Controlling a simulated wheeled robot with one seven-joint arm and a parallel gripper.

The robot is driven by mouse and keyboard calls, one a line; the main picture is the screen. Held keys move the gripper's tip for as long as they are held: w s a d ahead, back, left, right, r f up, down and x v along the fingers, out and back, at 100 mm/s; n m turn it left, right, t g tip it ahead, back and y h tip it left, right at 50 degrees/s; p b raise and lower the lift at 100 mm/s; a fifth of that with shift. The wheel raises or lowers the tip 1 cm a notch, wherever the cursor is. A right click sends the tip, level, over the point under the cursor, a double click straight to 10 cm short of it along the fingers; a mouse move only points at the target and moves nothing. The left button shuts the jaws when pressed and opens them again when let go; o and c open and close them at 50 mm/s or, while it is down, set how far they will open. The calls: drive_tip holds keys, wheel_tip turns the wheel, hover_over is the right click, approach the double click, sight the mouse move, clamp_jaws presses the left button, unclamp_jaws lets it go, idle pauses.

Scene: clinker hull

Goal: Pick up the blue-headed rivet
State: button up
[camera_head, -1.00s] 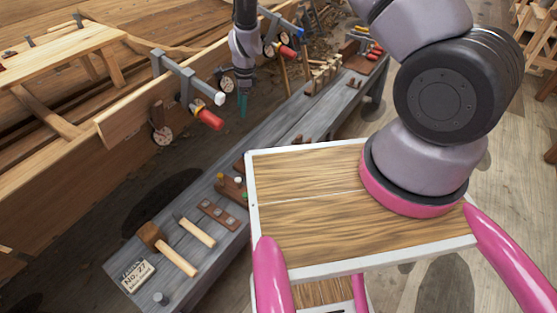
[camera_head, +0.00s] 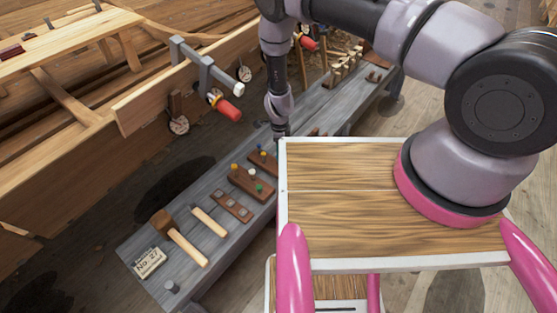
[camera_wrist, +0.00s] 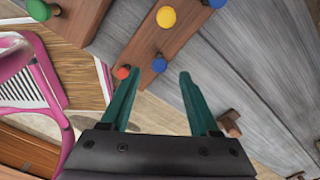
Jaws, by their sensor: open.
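In the wrist view a blue-headed rivet (camera_wrist: 159,64) stands in a brown wooden block (camera_wrist: 178,42), between and slightly beyond my fingertips. My gripper (camera_wrist: 158,76) is open, its two teal fingers apart and empty. A red-headed rivet (camera_wrist: 122,73) is close by the left fingertip. A yellow-headed rivet (camera_wrist: 166,17) stands farther up the block. Another blue head (camera_wrist: 217,3) is cut by the top edge. In the head view the rivet block (camera_head: 263,160) is partly hidden, and my fingers are hidden behind the wooden-topped tray.
A second block (camera_head: 250,184) with coloured rivets stands nearby on the grey bench (camera_head: 190,252); its green-headed rivet (camera_wrist: 40,10) shows in the wrist view. A mallet (camera_head: 180,238) and a No. 27 sign (camera_head: 149,263) lie at the near end. The planked hull (camera_head: 190,85) runs along the left.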

drive_tip(key=f, duration=0.4)
drive_tip(key=shift+s+a+f, duration=0.1)
drive_tip(key=shift+a+f, duration=0.15)
drive_tip(key=shift+f, duration=0.05)
drive_tip(key=shift+c, duration=0.4)
clamp_jaws()
